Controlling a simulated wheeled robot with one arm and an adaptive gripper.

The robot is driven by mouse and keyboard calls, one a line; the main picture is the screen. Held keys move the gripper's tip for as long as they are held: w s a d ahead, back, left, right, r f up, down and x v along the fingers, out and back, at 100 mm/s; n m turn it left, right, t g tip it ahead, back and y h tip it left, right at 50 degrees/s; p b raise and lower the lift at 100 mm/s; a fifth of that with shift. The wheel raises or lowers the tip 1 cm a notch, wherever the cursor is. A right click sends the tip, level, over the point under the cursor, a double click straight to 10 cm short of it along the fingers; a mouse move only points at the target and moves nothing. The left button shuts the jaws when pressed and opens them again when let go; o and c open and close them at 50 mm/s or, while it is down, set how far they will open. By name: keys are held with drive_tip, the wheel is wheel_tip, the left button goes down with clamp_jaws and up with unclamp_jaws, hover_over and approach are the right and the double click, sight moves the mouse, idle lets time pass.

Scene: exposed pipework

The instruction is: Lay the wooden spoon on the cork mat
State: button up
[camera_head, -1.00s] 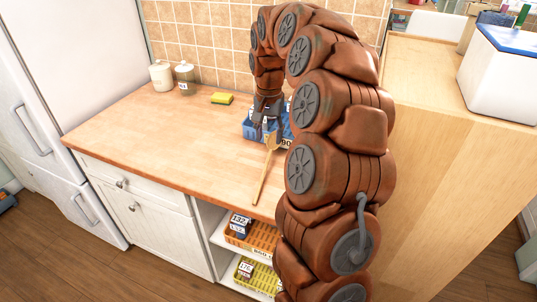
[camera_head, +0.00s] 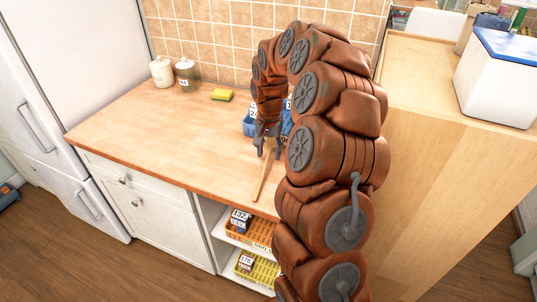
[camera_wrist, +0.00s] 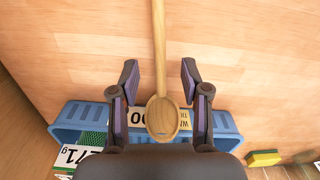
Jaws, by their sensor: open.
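The wooden spoon (camera_head: 263,182) lies on the counter, its handle pointing towards the front edge. In the wrist view its handle (camera_wrist: 158,45) runs up the picture, and its bowl (camera_wrist: 162,117) overlaps a blue basket; I cannot tell whether it rests on the rim. My gripper (camera_head: 268,153) is low over the bowl end of the spoon. In the wrist view my gripper (camera_wrist: 160,77) is open, with one finger on each side of the spoon and gaps on both sides. I see no cork mat in these frames.
The blue basket (camera_wrist: 75,118) with number labels stands behind the spoon. A yellow sponge (camera_head: 222,95) and two canisters (camera_head: 161,71) (camera_head: 185,75) are at the back. The counter's left part (camera_head: 150,125) is clear. A taller wooden cabinet (camera_head: 430,150) stands at right.

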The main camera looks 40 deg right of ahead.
clamp_jaws()
drive_tip(key=shift+r, duration=0.15)
idle(0.4)
